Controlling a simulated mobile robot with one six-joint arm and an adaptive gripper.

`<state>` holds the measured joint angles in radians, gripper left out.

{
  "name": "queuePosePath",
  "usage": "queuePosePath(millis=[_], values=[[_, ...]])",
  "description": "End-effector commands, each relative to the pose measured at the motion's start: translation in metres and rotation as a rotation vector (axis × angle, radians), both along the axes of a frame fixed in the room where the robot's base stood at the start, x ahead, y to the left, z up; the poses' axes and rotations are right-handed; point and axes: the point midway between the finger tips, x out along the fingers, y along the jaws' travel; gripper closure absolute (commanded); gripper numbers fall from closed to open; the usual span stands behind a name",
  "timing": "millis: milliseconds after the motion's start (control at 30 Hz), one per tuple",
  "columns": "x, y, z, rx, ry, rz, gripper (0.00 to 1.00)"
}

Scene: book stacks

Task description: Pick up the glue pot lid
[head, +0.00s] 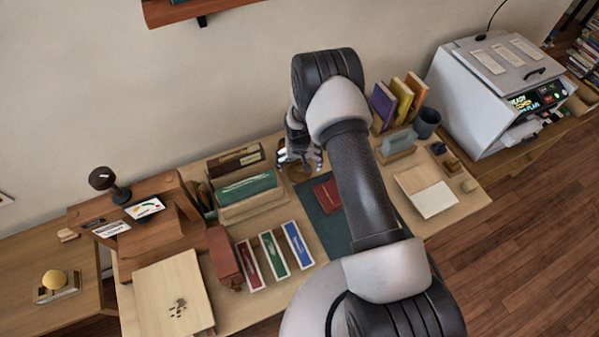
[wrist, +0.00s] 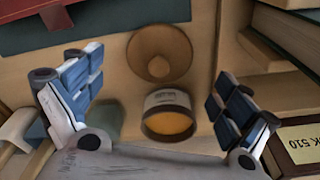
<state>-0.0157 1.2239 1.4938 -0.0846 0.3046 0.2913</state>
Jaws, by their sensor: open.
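The glue pot lid (wrist: 159,53) looks like a round brown disc with a faceted raised middle, lying on the wooden desk in the wrist view. Just below it in that picture stands a labelled pot (wrist: 168,115) with its top open and amber inside. My gripper (wrist: 157,85) is open and empty, with its fingers spread left and right of the lid and pot, apart from both. In the head view my gripper (head: 300,158) points down over the back of the desk. A brown round thing (head: 298,174) partly shows under it; the fingers hide the rest.
A dark green mat (head: 318,222) with a red book (head: 327,196) lies in front. A green box or book (head: 246,187) in a wooden holder stands left. Upright books (head: 398,100), a grey block (head: 398,145) and a dark cup (head: 426,122) stand right. The wall is close behind.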

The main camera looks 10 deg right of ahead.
Motion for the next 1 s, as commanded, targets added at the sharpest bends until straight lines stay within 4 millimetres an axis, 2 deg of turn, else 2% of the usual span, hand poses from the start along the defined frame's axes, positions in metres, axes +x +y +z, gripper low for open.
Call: queuePosePath(millis=[33,200,533,1000], values=[[0.002,-0.001,-0.012,0.000,0.002,-0.001,0.04],[0.006,-0.003,-0.034,0.000,0.003,0.000,0.04],[0.007,-0.003,-0.038,0.000,0.002,0.000,0.05],[0.007,-0.003,-0.038,-0.001,0.002,0.000,0.36]])
